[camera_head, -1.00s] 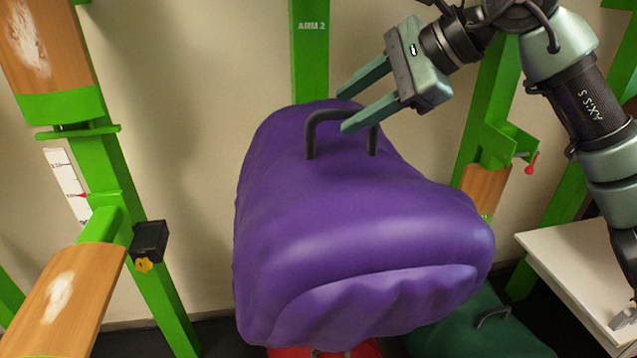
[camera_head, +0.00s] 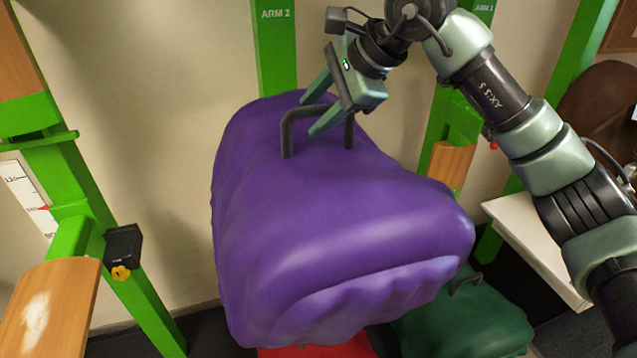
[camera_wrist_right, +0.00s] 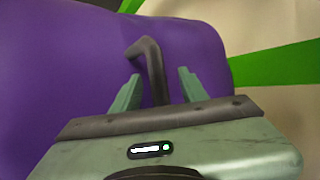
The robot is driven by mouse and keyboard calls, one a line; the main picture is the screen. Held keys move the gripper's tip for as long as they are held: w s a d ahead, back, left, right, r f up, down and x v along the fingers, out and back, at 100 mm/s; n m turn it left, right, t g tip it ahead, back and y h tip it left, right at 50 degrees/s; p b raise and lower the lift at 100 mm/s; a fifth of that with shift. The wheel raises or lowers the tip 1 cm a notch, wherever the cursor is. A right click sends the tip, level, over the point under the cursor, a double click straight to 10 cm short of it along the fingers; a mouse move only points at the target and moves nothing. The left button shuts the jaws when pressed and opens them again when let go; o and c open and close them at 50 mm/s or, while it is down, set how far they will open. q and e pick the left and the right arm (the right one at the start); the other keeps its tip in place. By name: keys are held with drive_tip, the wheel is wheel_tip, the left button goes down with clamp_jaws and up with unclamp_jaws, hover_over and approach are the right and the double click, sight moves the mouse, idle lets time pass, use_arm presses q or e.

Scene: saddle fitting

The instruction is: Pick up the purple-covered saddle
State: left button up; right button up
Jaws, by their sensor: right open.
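The purple-covered saddle (camera_head: 340,230) stands in the middle of the head view, with a dark arched handle (camera_head: 287,135) on top. My right gripper (camera_head: 308,108) is open at the handle, its fingers pointing down and to the left. In the right wrist view the handle (camera_wrist_right: 152,65) runs between the two open fingertips of the gripper (camera_wrist_right: 160,85), and the purple cover (camera_wrist_right: 60,80) fills the left. I cannot tell whether the fingers touch the handle. My left gripper is not in view.
A red surface (camera_head: 325,346) shows under the saddle, and a green-covered thing with a handle (camera_head: 465,320) sits low at its right. Green posts (camera_head: 275,50) with wooden pads (camera_head: 50,310) stand around. A white table (camera_head: 525,240) is at the right.

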drive_tip(key=shift+s+d, duration=0.1)
drive_tip(key=shift+c, duration=0.9)
clamp_jaws()
drive_tip(key=shift+r, duration=0.2)
idle(0.3)
